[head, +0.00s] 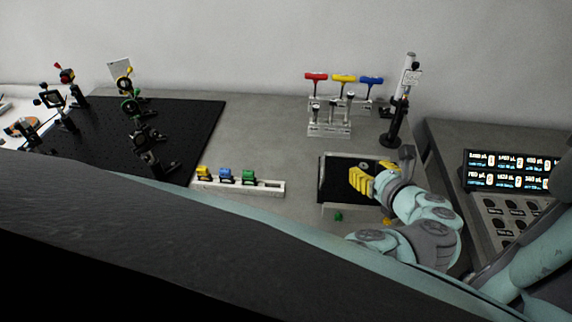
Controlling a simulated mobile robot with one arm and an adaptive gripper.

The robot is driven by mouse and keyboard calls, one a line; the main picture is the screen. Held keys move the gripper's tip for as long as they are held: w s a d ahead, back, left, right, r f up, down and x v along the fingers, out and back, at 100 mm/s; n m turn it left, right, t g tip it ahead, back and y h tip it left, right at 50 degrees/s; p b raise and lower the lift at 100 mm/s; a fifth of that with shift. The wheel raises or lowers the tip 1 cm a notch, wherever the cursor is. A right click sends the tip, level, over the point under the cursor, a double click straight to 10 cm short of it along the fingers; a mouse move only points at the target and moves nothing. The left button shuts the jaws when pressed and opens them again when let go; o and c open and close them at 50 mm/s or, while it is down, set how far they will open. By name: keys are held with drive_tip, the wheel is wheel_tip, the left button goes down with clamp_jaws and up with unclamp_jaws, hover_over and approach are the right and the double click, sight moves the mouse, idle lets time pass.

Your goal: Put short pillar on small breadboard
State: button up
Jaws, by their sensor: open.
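The small breadboard (335,181) is a black plate with a pale front edge, lying on the grey bench right of centre. My gripper (372,176), with yellow fingers, is over its right part and hides much of that side. It is open, and I see nothing held between the fingers. I cannot pick out the short pillar for certain. A small grey upright piece (407,154) shows just behind my wrist, at the board's right rear corner. I cannot tell whether it is the pillar or whether it stands on the board.
A tall black post (395,128) with a label stands behind the breadboard. A rack (329,128) holds red, yellow and blue T-handled tools. A white holder (265,188) carries small coloured pieces. A large black breadboard (190,125) with optics lies left. A display (510,170) is at right.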

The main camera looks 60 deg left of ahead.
drive_tip(key=b+v, duration=0.1)
drive_tip(key=v, duration=0.8)
drive_tip(key=shift+s+d+r, duration=0.1)
drive_tip(key=shift+s+d, duration=0.05)
drive_tip(key=shift+d, duration=0.15)
